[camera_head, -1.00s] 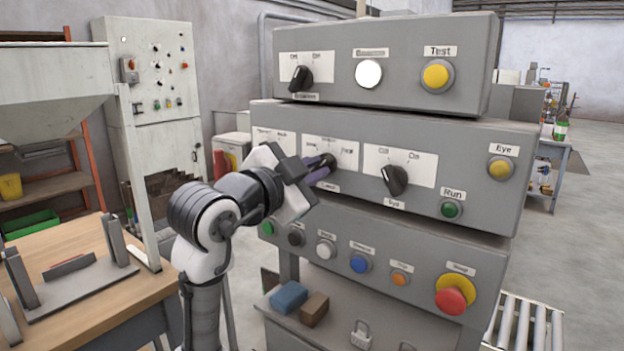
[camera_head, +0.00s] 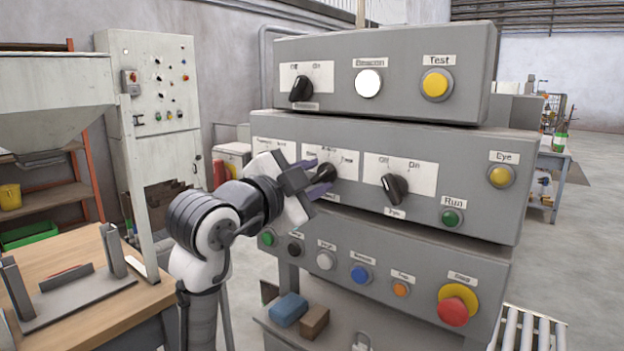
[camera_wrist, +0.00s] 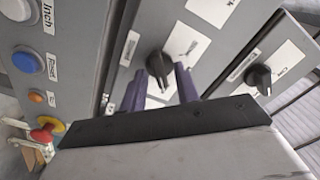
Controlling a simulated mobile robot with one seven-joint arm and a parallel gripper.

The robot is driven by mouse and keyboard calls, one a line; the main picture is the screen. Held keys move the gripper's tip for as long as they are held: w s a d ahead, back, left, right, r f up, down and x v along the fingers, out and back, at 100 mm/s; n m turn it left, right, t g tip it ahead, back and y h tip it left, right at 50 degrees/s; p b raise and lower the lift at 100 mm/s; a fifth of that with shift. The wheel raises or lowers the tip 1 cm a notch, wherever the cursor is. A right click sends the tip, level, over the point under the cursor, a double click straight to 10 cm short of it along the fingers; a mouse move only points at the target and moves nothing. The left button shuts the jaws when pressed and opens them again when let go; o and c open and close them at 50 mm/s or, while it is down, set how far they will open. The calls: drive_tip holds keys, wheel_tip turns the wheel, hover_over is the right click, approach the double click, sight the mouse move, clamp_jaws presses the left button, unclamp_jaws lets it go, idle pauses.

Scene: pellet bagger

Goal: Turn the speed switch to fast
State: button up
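The speed switch (camera_head: 326,175) is a black rotary knob on a white label plate in the middle grey box. Its handle seems to slant toward the right-hand label, which looks like Fast; the small text is blurred. My gripper (camera_head: 312,177) is in front of it, open, one purple finger at the upper left and one at the lower right. In the wrist view my gripper (camera_wrist: 160,90) has its two fingers apart, with the speed switch (camera_wrist: 157,62) between and beyond them. Neither finger visibly presses on the knob.
An Off/On knob (camera_head: 395,188) is just right of the speed switch. A green Run button (camera_head: 452,217) and a yellow Eye button (camera_head: 500,176) are farther right. Below are several buttons and a red stop button (camera_head: 455,309). A wooden table (camera_head: 100,300) stands at left.

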drive_tip(key=b+v, duration=0.2)
drive_tip(key=v, duration=1.1)
drive_tip(key=shift+s+a, duration=0.25)
drive_tip(key=shift+s, duration=0.1)
